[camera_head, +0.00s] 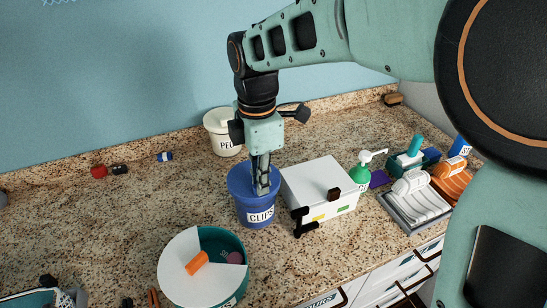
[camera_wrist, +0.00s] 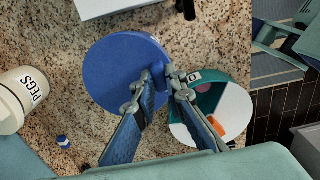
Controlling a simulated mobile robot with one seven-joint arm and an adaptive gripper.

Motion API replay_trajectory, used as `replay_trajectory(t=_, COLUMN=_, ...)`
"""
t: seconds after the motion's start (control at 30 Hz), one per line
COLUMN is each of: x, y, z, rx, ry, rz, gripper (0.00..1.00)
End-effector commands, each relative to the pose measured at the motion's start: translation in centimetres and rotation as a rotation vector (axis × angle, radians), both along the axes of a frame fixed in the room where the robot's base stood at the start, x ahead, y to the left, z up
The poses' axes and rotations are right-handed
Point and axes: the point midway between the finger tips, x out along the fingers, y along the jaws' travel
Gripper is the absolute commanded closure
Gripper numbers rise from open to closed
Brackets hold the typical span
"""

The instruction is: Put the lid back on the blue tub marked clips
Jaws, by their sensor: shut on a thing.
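The blue tub marked CLIPS (camera_head: 258,214) stands upright on the speckled counter in the head view. A round blue lid (camera_head: 240,181) is over its mouth, and it also shows as a wide disc in the wrist view (camera_wrist: 112,65). My gripper (camera_head: 263,188) points down at the lid, and its fingers (camera_wrist: 160,78) are shut on the lid's small blue handle, mostly hidden between them. I cannot tell whether the lid rests fully on the rim or sits slightly above it.
A round teal container with a part-white top (camera_head: 182,256) stands in front, with an orange block (camera_head: 197,262) on it. A white box (camera_head: 318,187) is close on the right. A white PEGS tub (camera_head: 220,133) stands behind. The left counter is mostly clear.

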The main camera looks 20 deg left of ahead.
Motion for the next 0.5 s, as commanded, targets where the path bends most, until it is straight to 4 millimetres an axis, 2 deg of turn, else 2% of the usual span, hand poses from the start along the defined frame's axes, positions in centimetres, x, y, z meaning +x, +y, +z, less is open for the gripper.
replay_trajectory(t=0.27, x=-0.01, y=-0.01, z=-0.02, rx=0.0, ry=0.0, rz=0.0, gripper=1.0)
replay_trajectory(t=0.3, x=-0.01, y=-0.01, z=-0.02, rx=0.0, ry=0.0, rz=0.0, gripper=0.87)
replay_trajectory(t=0.47, x=-0.01, y=-0.01, z=-0.01, rx=0.0, ry=0.0, rz=0.0, gripper=0.69)
replay_trajectory(t=0.5, x=-0.01, y=-0.01, z=-0.01, rx=0.0, ry=0.0, rz=0.0, gripper=0.69)
